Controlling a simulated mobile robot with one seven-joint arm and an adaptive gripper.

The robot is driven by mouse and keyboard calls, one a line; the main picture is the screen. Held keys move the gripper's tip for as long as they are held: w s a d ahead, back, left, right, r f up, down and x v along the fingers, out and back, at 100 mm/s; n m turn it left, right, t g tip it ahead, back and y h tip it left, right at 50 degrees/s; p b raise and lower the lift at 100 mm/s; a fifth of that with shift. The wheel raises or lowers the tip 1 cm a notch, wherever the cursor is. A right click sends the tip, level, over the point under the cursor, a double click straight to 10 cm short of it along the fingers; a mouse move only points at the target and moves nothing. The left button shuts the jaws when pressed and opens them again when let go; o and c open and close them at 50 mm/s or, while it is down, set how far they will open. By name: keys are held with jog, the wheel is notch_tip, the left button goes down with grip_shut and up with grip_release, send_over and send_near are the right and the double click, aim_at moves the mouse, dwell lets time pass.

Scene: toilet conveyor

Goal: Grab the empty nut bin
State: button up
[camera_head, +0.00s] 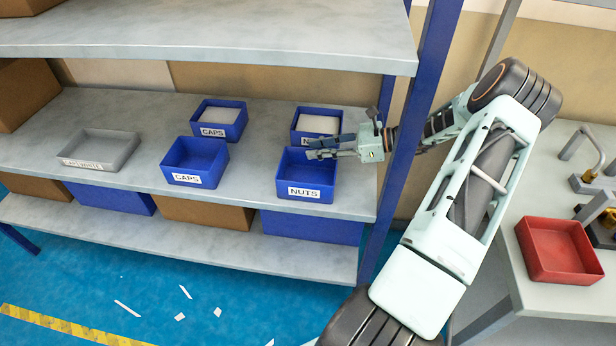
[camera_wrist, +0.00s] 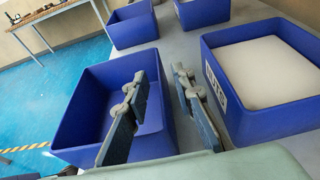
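The empty nut bin (camera_head: 304,172) is a blue box with a NUTS label, at the shelf's front edge. It shows at the left in the wrist view (camera_wrist: 85,110), with nothing in it. Behind it stands another nut bin (camera_head: 298,136), filled with something white; it is at the right in the wrist view (camera_wrist: 240,122). My gripper (camera_head: 312,149) is at the empty bin's rear side. Its fingers (camera_wrist: 158,85) are apart, one over the empty bin's inside and one over the gap between the two bins. Contact with the wall cannot be told.
An empty caps bin (camera_head: 194,160) and a filled caps bin (camera_head: 219,119) stand left of the nut bins. A grey tray (camera_head: 100,150) is farther left. A blue shelf post (camera_head: 405,150) stands close beside my arm. A red bin (camera_head: 558,250) is on the right table.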

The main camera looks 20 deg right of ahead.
jog(key=shift+x, duration=1)
grip_shut()
jog(key=shift+r, duration=0.1)
